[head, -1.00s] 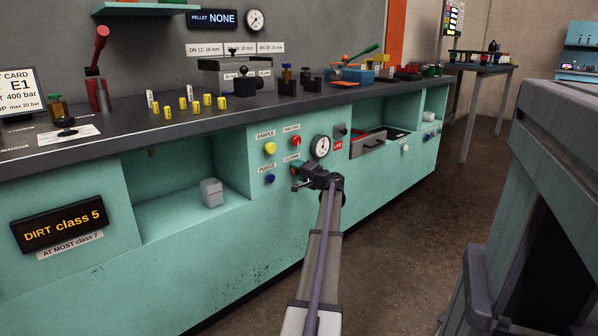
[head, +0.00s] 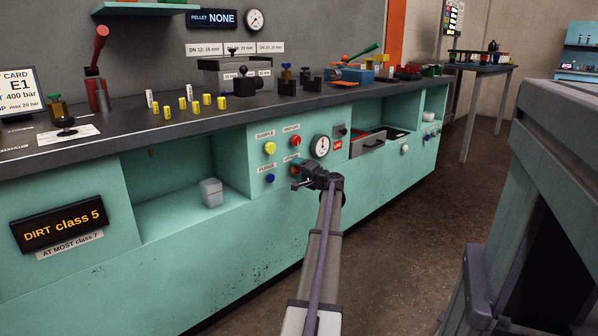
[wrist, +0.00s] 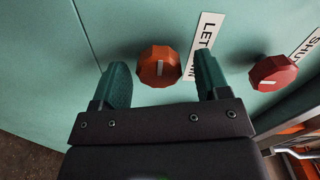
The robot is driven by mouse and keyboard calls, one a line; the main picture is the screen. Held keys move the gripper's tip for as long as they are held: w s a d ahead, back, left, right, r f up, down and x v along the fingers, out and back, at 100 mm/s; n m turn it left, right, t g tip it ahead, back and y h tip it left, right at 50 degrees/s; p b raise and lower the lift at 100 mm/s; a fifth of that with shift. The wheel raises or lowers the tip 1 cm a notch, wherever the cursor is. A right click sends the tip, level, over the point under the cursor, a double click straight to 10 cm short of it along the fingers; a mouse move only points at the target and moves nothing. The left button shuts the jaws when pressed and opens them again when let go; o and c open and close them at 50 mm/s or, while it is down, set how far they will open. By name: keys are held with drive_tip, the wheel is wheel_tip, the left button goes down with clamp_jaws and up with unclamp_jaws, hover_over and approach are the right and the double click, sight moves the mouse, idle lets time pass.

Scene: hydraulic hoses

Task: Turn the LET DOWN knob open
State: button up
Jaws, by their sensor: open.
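The LET DOWN knob is an orange, faceted knob (wrist: 159,71) with a pale line on its face, mounted on the teal panel. A white label (wrist: 203,47) beginning "LET" is beside it, its lower part hidden by a finger. In the wrist view my gripper (wrist: 161,68) is open, with one green-padded finger on each side of the knob. Gaps show on both sides, so I see no contact; how deep the fingers reach is unclear. In the head view my gripper (head: 307,182) is just below and right of the knob (head: 294,170), partly covering it.
A red knob (wrist: 273,73), labelled as shut-off, is right of the orange one. In the head view the panel also bears a yellow knob (head: 270,148), a blue knob (head: 270,178) and a gauge (head: 320,146).

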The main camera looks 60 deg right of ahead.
drive_tip(key=v, duration=1)
drive_tip(key=shift+s, duration=0.35)
drive_tip(key=shift+a, duration=0.1)
